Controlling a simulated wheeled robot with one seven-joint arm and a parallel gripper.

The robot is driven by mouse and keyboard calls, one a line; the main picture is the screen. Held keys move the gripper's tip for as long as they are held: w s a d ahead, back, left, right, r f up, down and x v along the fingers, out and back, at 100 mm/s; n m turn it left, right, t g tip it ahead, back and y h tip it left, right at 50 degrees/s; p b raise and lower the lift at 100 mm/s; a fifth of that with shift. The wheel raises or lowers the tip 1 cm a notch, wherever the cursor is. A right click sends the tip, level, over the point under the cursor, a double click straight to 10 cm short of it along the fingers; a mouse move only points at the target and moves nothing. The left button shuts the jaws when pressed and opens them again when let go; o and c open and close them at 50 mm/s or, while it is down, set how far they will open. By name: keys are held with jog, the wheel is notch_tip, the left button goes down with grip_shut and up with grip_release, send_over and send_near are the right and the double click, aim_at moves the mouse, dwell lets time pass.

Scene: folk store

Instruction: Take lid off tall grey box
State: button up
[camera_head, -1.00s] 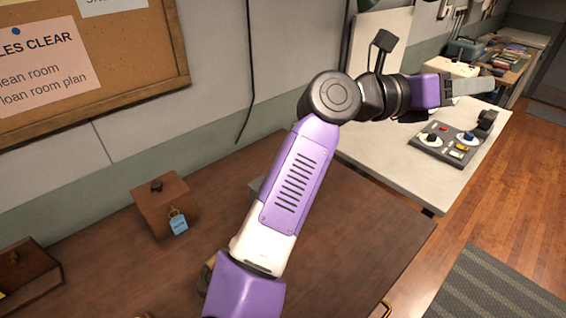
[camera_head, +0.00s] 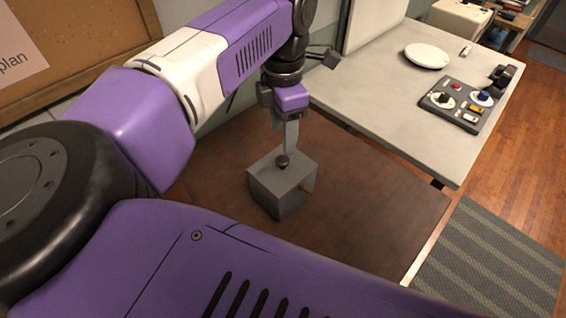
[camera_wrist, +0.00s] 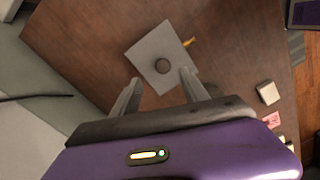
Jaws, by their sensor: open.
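The grey box (camera_head: 281,190) stands on the brown wooden table, with a flat lid and a dark round knob (camera_head: 283,161) on top. A small brass-coloured piece (camera_head: 304,188) sticks out of its right side. In the wrist view the grey lid (camera_wrist: 149,49) shows from above with its knob (camera_wrist: 162,66) near the middle. My gripper (camera_head: 289,150) points down just over the lid. In the wrist view its two fingers (camera_wrist: 158,82) are spread apart, with the knob ahead of and between them. It holds nothing. I cannot tell whether the fingertips reach the knob's height.
The brown table (camera_head: 370,205) is bare to the right of the box. A pale table (camera_head: 400,105) beyond it bears a white plate (camera_head: 427,56) and a control panel (camera_head: 461,104). Small items (camera_wrist: 267,92) show at the right in the wrist view. My arm hides the table's left part.

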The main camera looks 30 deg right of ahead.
aim_at(283, 160)
jog(key=f, duration=0.2)
jog(key=f+b, duration=0.1)
jog(key=f, duration=0.2)
jog(key=f+b, duration=0.1)
jog(key=f, duration=0.1)
jog(key=shift+s+a+f, duration=0.15)
jog(key=shift+s+f, duration=0.05)
jog(key=shift+s, duration=0.1)
grip_shut()
